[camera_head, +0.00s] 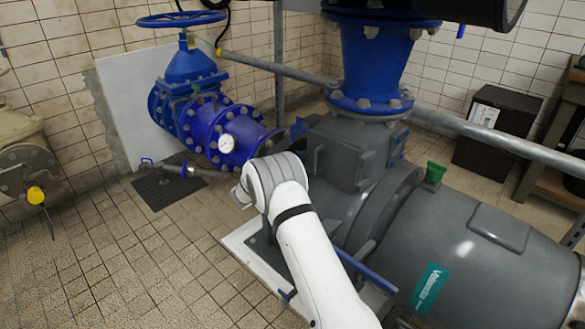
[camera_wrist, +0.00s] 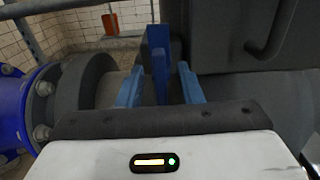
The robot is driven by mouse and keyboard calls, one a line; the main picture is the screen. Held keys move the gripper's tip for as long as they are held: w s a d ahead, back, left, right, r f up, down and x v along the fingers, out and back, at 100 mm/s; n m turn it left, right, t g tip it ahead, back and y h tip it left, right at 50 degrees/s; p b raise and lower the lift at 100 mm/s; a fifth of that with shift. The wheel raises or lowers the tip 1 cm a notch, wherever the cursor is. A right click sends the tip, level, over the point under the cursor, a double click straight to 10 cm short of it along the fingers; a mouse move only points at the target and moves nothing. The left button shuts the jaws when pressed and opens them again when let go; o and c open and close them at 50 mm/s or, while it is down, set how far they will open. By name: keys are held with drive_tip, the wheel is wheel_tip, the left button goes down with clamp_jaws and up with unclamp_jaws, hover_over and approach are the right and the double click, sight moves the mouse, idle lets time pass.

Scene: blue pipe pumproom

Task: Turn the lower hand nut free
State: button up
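In the wrist view, a blue upright piece (camera_wrist: 160,78), apparently the wing of the lower hand nut, stands between the two blue fingers of my gripper (camera_wrist: 158,92). The fingers are apart, with a visible gap on each side of the piece. A wider blue part (camera_wrist: 157,37) shows just above and behind it; I cannot tell whether it is a separate nut. In the head view, a blue wing-like part (camera_head: 298,128) shows at the left side of the grey pump housing (camera_head: 340,150). My gripper's fingers are hidden there behind my white arm.
The grey housing (camera_wrist: 230,35) fills the right of the wrist view, close to my fingers. A blue flanged pipe (camera_head: 235,135) with a gauge lies left of my wrist. A blue bar (camera_head: 368,272) runs beside my forearm. The tiled floor at left (camera_head: 110,260) is clear.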

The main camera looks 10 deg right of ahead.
drive_tip(key=p+v, duration=0.1)
drive_tip(key=v, duration=0.6)
drive_tip(key=shift+s+a, duration=0.2)
drive_tip(key=shift+a, duration=0.1)
drive_tip(key=s+d+r+m+g+y+p, duration=0.2)
drive_tip(key=s+d+r+m+g+p, duration=0.35)
drive_tip(key=s+r, duration=0.55)
drive_tip(key=s+d+r+m+g+y+p, duration=0.3)
drive_tip(key=s+d+r+m+g+p, duration=0.25)
drive_tip(key=s+r, duration=0.5)
drive_tip(key=s+a+r+m+t+y+p, duration=0.1)
drive_tip(key=s+a+r+m+y+p, duration=0.1)
drive_tip(key=s+r+m+y+p, duration=0.2)
drive_tip(key=s+a+r+m+t+y+p, duration=0.2)
drive_tip(key=s+r+m+y+p, duration=0.3)
drive_tip(key=s, duration=1.5)
wheel_tip(320, 180, up, 6)
drive_tip(key=a+m+p, duration=0.1)
drive_tip(key=m, duration=0.4)
drive_tip(key=shift+y+p, duration=0.3)
drive_tip(key=shift+p, duration=0.1)
drive_tip(key=shift+s, duration=0.15)
